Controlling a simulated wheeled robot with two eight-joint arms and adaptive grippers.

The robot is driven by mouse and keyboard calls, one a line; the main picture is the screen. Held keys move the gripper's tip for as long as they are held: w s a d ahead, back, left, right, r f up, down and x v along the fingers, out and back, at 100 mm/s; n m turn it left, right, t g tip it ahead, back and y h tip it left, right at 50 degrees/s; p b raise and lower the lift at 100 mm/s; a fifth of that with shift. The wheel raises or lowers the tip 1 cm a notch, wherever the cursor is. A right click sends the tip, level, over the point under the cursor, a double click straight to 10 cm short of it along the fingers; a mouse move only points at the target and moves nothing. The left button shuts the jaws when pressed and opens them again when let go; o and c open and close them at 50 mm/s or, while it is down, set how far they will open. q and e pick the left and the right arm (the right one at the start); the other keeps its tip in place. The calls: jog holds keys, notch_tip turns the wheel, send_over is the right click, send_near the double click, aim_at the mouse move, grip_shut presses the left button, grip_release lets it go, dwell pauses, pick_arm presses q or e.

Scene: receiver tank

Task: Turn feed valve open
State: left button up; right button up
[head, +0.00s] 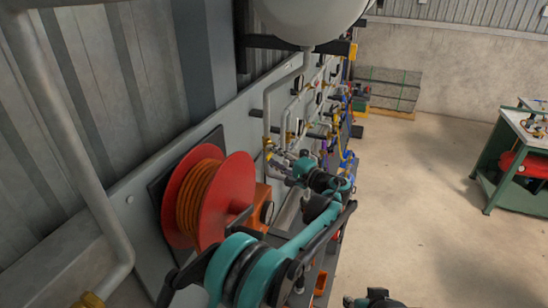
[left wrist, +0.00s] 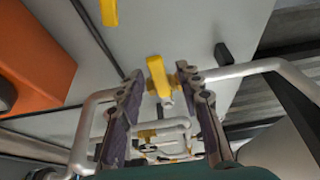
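A yellow valve handle (left wrist: 158,78) on a silver pipe shows between the fingertips of my left gripper (left wrist: 162,88) in the left wrist view. The two dark fingers are apart, one on each side of the handle; I cannot tell whether either touches it. No label shows whether this is the feed valve. A second yellow handle (left wrist: 109,12) is at the top edge. In the head view my left gripper (head: 284,168) is at the pipework on the wall panel, small and partly hidden by its own arm. My right gripper does not show.
A red hose reel (head: 235,195) stands out from the panel (head: 140,205), near my left arm. An orange box (left wrist: 32,55) is left of the handles. A white tank (head: 310,15) hangs above the pipes. A green-framed table (head: 510,165) stands right. The floor (head: 420,190) between is clear.

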pick_arm(q)
grip_shut()
